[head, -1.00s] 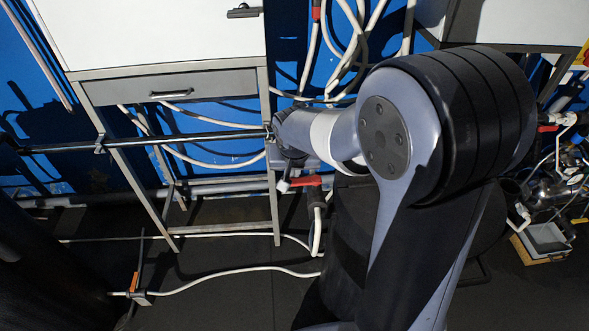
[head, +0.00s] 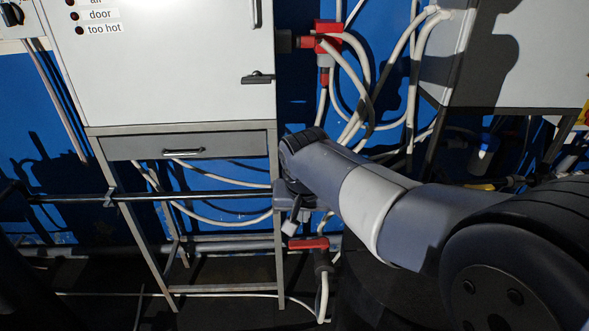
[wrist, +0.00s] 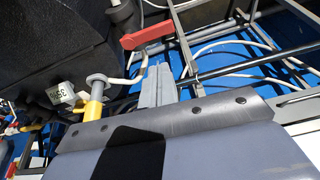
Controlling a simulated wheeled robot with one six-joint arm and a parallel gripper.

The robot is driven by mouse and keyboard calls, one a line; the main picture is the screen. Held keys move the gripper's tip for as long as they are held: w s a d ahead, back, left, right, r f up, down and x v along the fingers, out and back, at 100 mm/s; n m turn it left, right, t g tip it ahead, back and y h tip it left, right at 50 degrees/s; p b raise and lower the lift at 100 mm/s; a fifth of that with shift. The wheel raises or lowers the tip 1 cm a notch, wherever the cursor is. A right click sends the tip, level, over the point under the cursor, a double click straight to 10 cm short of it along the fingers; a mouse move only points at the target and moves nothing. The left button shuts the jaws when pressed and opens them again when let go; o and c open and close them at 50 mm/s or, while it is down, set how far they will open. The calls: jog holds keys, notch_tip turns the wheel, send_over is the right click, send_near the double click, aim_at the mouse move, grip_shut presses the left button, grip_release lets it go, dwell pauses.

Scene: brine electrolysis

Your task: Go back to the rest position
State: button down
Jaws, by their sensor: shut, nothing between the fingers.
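My gripper (wrist: 157,72) shows in the wrist view as grey fingers shut together with nothing between them. In the head view my arm reaches from the lower right towards the cabinet stand, and its far end hangs by the stand's right leg. The red valve handle (head: 308,243) is just below and to the right of my arm's end in the head view. In the wrist view a red handle (wrist: 147,33) lies beyond the fingertips, apparently apart from them.
A white cabinet (head: 165,60) stands on a grey metal stand with a drawer (head: 190,146). White hoses (head: 360,75) hang on the blue wall behind my arm. A grey box (head: 520,60) is at upper right. In the wrist view a yellow-and-white fitting (wrist: 95,97) is left of the fingers.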

aim_at(302, 242)
jog(key=x, duration=0.9)
jog(key=shift+s+f, duration=0.1)
jog(key=shift+f, duration=0.2)
jog(key=shift+s, duration=0.1)
